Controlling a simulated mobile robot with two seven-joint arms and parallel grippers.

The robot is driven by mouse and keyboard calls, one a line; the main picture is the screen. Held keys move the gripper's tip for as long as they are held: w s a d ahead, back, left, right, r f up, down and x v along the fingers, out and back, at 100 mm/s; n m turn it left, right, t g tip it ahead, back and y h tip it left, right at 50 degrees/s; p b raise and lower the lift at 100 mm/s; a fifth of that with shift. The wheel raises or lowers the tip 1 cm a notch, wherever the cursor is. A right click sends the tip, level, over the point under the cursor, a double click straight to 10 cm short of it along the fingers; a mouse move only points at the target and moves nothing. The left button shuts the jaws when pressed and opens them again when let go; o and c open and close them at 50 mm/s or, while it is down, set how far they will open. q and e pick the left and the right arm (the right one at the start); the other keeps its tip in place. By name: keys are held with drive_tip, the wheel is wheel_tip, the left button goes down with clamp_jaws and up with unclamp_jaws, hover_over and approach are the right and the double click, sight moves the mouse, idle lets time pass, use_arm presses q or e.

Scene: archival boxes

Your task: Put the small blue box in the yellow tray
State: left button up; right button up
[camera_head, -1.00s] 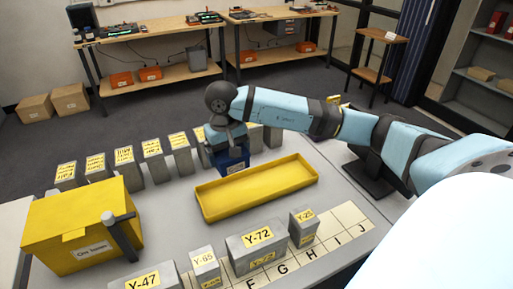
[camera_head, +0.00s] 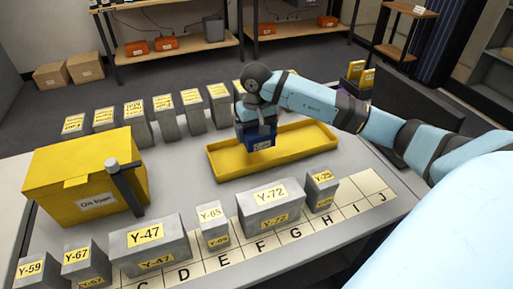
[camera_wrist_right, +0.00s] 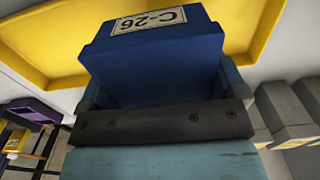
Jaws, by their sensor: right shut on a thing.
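The small blue box (camera_head: 258,136) hangs in my right gripper (camera_head: 256,118), over the left part of the yellow tray (camera_head: 302,140). In the right wrist view the blue box (camera_wrist_right: 155,62) fills the space between the fingers and bears a label reading C-26. The yellow tray (camera_wrist_right: 50,62) lies behind and around it there. My right gripper is shut on the box. I cannot tell whether the box's underside touches the tray floor. My left gripper is not in view.
A yellow "On loan" box (camera_head: 88,180) stands left of the tray. A row of grey boxes with yellow labels (camera_head: 165,118) stands behind. More grey boxes, such as Y-72 (camera_head: 270,208), stand in front by a lettered strip (camera_head: 350,210). The tray's right part is empty.

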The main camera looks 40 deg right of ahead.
sight(256, 155)
drive_tip(key=shift+f, duration=3.2)
drive_tip(key=shift+b, duration=0.35)
drive_tip(key=shift+f, duration=0.2)
drive_tip(key=o, duration=0.8)
drive_tip(key=shift+c, duration=0.2)
wheel_tip(256, 155, up, 12)
drive_tip(key=shift+r+p, duration=0.2)
drive_tip(key=shift+p, duration=0.45)
